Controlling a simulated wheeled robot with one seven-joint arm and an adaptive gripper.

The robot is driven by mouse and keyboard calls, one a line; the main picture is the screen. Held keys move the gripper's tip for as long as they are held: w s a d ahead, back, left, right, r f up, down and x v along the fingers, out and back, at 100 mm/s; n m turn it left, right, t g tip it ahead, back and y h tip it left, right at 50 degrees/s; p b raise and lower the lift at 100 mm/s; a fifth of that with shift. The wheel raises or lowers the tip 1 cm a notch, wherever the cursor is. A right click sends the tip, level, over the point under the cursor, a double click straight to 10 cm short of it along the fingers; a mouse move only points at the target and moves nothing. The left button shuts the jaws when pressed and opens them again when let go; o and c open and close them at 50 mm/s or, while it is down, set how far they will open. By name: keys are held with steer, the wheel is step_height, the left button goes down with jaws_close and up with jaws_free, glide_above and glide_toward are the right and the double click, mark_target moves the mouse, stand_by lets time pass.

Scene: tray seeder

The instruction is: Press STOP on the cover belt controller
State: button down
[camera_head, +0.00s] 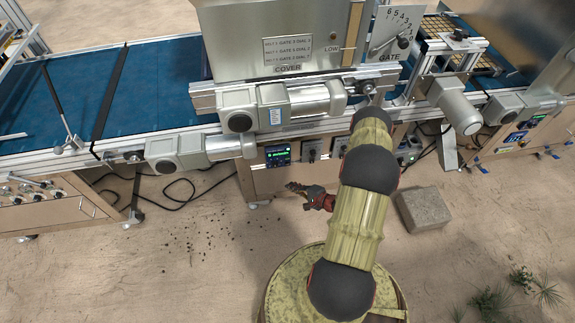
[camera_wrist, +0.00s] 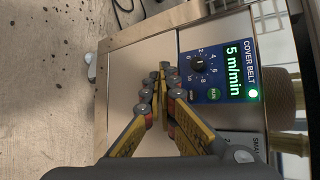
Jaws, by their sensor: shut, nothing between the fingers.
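The cover belt controller (camera_wrist: 215,52) is a blue panel, turned sideways in the wrist view. Its green display reads 5 m/min. It has a black dial knob (camera_wrist: 198,64), a green button (camera_wrist: 213,95) and a lit green lamp (camera_wrist: 253,94). I cannot make out a STOP button; the panel's lower left part lies beside my fingers. My gripper (camera_wrist: 163,68) is shut and empty, its tips over the pale cabinet front just left of the panel. In the head view the controller (camera_head: 277,155) is on the cabinet below the hopper, and my gripper (camera_head: 291,187) is in front and below.
The hopper marked COVER (camera_head: 270,40) stands above the blue belt (camera_head: 160,85). Motors (camera_head: 300,101) jut out above the controller. A grey block (camera_head: 423,208) lies on the floor to the right. Cables (camera_head: 175,192) and dark crumbs lie on the floor at left.

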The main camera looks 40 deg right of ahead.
mark_target(287, 164)
steer(key=w+d+b, duration=0.2)
steer(key=w+d, duration=0.2)
steer(key=w, duration=0.3)
steer(key=shift+d, duration=0.25)
steer(key=shift+w, duration=0.2)
stand_by(1.2)
steer(key=shift+w+d+b, duration=0.2)
steer(key=shift+w+b, duration=0.05)
steer(key=shift+b, duration=0.1)
steer(key=shift+w+d, duration=0.2)
steer(key=shift+w, duration=0.15)
stand_by(0.8)
steer(key=shift+s+a, duration=0.1)
steer(key=shift+s, duration=0.05)
steer(key=shift+s+a, duration=0.3)
steer(key=shift+s, duration=0.25)
